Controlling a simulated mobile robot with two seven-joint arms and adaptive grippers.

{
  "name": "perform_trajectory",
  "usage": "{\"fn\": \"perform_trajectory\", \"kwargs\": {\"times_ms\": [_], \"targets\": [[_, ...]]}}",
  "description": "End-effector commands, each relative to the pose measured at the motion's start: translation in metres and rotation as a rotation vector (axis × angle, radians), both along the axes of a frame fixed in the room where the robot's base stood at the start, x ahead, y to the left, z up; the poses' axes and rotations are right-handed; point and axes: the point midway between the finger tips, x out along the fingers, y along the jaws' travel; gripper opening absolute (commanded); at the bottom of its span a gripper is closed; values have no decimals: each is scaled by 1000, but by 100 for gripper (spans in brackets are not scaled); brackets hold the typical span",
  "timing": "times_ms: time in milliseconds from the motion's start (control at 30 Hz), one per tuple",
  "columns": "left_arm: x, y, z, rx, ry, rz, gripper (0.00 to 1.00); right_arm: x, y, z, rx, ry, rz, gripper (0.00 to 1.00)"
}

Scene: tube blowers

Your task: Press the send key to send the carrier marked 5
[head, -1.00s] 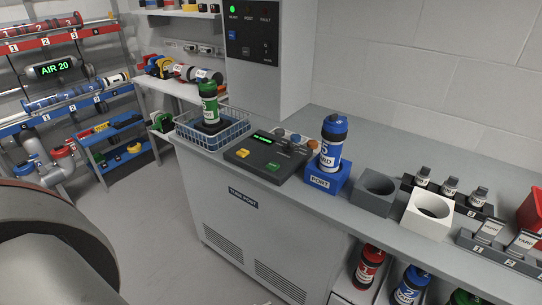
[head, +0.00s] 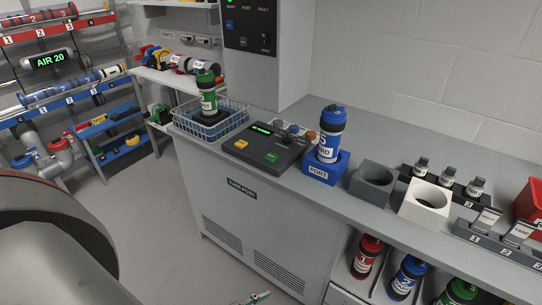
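The blue carrier (head: 331,135) with a large 5 on its white label stands upright in the blue block marked PORT (head: 318,170) on the counter. Left of it is a dark control box (head: 268,148) with a lit green display, a yellow key (head: 241,144) and a green key (head: 271,157); their lettering is too small to read. A small metal piece, seemingly a tip of my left gripper (head: 256,298), just shows at the bottom edge, well below and apart from the keys. Its opening is hidden. My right gripper is not in view.
A grey holder (head: 372,181) and white holder (head: 426,203) stand right of the port. A wall cabinet (head: 262,60) rises behind. The floor in front is clear.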

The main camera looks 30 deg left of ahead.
Motion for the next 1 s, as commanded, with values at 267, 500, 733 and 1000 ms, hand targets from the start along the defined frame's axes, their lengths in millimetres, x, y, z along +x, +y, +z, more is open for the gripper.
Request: {"fn": "perform_trajectory", "kwargs": {"times_ms": [267,500,733,1000], "targets": [[0,0,0,0,0,0,0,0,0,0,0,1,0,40],[0,0,0,0,0,0,0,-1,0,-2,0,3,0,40],[0,0,0,0,0,0,0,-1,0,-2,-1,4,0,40],[0,0,0,0,0,0,0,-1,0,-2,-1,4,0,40]]}}
